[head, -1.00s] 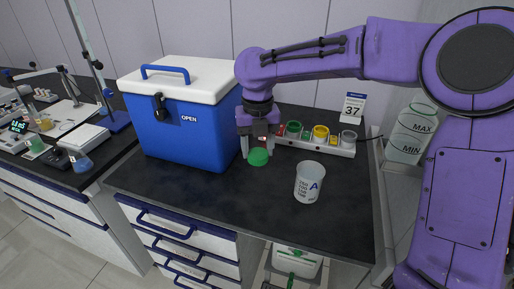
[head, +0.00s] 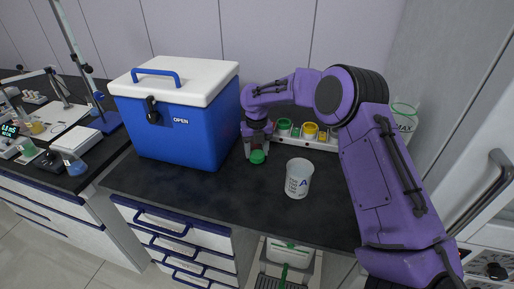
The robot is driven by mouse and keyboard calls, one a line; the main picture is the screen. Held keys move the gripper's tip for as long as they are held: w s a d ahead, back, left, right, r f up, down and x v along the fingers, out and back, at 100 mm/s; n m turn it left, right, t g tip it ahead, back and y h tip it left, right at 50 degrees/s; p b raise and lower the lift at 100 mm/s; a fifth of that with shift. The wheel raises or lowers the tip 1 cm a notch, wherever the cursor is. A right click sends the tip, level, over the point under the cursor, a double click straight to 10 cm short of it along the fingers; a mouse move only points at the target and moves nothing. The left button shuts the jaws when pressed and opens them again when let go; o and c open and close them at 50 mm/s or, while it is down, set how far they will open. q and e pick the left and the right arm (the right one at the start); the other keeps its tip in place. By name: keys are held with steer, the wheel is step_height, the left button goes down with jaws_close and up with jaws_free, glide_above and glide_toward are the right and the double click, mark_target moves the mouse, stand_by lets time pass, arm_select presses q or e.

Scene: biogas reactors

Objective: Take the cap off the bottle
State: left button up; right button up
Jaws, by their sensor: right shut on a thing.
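My right gripper (head: 257,149) points down over the black bench, between the blue cooler and the beaker. It is shut on a round green cap (head: 257,157), which shows at its fingertips. I cannot tell whether the cap is clear of the bench or touching it. No bottle shows clearly under the cap. A translucent container marked MAX (head: 404,119) stands at the right, partly hidden by my right arm. I cannot tell whether it is the task's bottle. My left gripper is out of view.
A blue cooler with a white lid (head: 185,120) stands at the left of the bench (head: 190,190). A white beaker marked A (head: 298,180) is right of my gripper. A white rack with coloured rings (head: 318,143) is behind, partly hidden by my arm. The front bench is clear.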

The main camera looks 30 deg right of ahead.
mark_target(256, 153)
steer(key=shift+w+f, duration=0.1)
steer(key=o, duration=1.2)
steer(key=shift+c, duration=0.2)
step_height(256, 153, up, 12)
steer(key=shift+b, duration=0.35)
